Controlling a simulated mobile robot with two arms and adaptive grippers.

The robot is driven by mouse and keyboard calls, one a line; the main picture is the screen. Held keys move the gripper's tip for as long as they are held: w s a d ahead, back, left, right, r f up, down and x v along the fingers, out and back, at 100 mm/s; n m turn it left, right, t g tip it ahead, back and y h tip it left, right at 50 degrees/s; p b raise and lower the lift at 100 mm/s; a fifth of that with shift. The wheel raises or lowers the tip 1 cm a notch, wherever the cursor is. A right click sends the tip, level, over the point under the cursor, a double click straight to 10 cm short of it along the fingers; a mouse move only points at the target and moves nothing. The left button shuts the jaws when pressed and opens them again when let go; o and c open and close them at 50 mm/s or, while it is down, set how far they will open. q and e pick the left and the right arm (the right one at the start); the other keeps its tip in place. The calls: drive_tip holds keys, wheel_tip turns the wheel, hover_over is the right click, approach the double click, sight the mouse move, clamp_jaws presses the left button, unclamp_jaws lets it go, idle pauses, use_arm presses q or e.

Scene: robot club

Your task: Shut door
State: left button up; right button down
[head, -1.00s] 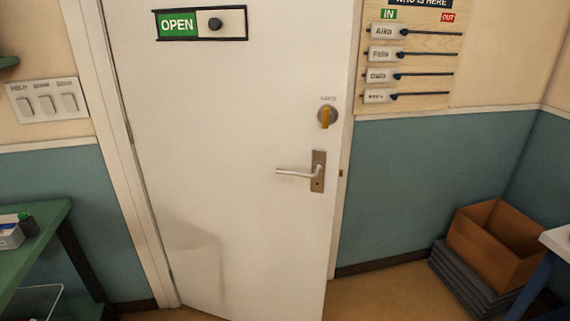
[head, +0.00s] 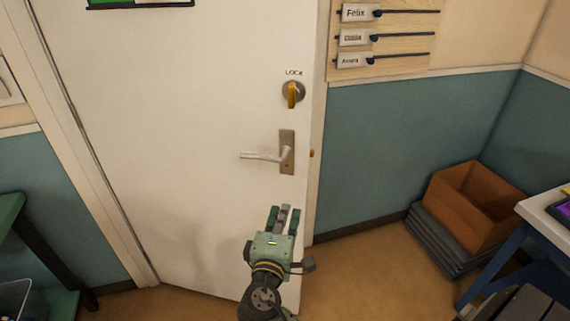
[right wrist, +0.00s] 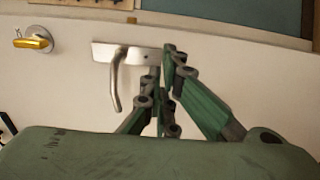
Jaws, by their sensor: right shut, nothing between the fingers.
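The white door (head: 190,120) stands ajar, its handle-side edge swung out from the frame into the room. A silver lever handle (head: 262,156) on its plate and a yellow lock knob (head: 292,94) sit near that edge. They also show in the right wrist view, the handle (right wrist: 115,80) beside my fingers and the knob (right wrist: 34,43) at the left. My right gripper (head: 283,212) is shut and empty, below the handle and in front of the door's lower part. In the right wrist view its fingers (right wrist: 168,85) point towards the door; contact cannot be told. My left gripper is out of view.
A green table (head: 12,215) stands at the left. A brown box (head: 465,215) on a grey stack and a white-topped table (head: 550,205) with blue legs stand at the right. A name board (head: 390,35) hangs right of the door. Some bare floor lies between.

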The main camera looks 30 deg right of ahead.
wheel_tip(320, 180, up, 2)
drive_tip(key=p, duration=0.4)
approach(299, 165)
drive_tip(key=x, duration=0.5)
drive_tip(key=shift+w+d, duration=0.2)
drive_tip(key=shift+w, duration=0.1)
drive_tip(key=shift+w+d+f, duration=0.15)
drive_tip(key=shift+w+d, duration=0.3)
drive_tip(key=shift+d, duration=0.05)
